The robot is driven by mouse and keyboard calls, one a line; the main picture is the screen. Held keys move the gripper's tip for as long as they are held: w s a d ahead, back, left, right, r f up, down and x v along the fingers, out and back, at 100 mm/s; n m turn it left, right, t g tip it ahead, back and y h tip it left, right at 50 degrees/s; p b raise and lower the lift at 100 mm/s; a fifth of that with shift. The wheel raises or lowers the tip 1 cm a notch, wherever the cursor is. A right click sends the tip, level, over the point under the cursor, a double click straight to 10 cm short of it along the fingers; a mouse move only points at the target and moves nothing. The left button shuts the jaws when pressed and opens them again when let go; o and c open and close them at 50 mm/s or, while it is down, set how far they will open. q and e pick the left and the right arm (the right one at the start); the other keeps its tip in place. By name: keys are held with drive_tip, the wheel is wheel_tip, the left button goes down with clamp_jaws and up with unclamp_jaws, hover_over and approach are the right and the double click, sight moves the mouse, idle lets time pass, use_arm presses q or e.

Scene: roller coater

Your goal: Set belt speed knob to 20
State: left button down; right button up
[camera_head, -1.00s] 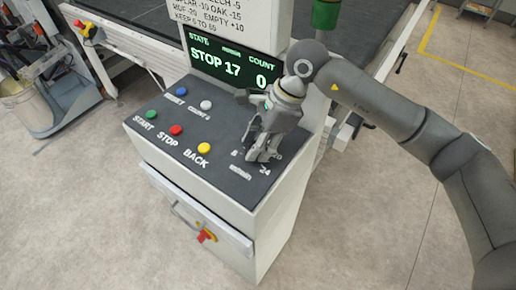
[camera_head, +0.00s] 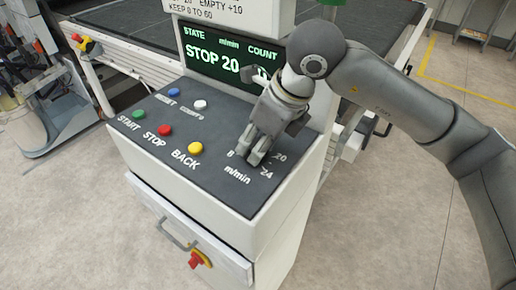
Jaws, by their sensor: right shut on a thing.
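The control panel (camera_head: 215,185) stands in the middle of the head view, with a dial scale whose marks 8, 20 and 24 show at its right end. My right gripper (camera_head: 250,156) comes in from the right and is shut on the belt speed knob, which its fingers hide. The display (camera_head: 215,62) above reads STOP and 20 under STATE and m/min; the count figure is partly covered by my gripper. My left gripper is not in view.
Blue (camera_head: 173,92), white (camera_head: 201,104), green (camera_head: 138,113), red (camera_head: 165,130) and yellow (camera_head: 195,148) buttons sit left of the gripper. A red-yellow switch (camera_head: 200,259) and a handle are on the cabinet front. The conveyor machine (camera_head: 135,50) stands behind.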

idle(0.3)
drive_tip(key=o, duration=1)
drive_tip(key=shift+r, duration=0.2)
drive_tip(key=v, duration=1.1)
drive_tip(key=shift+s+r, duration=0.15)
drive_tip(key=shift+r, duration=0.15)
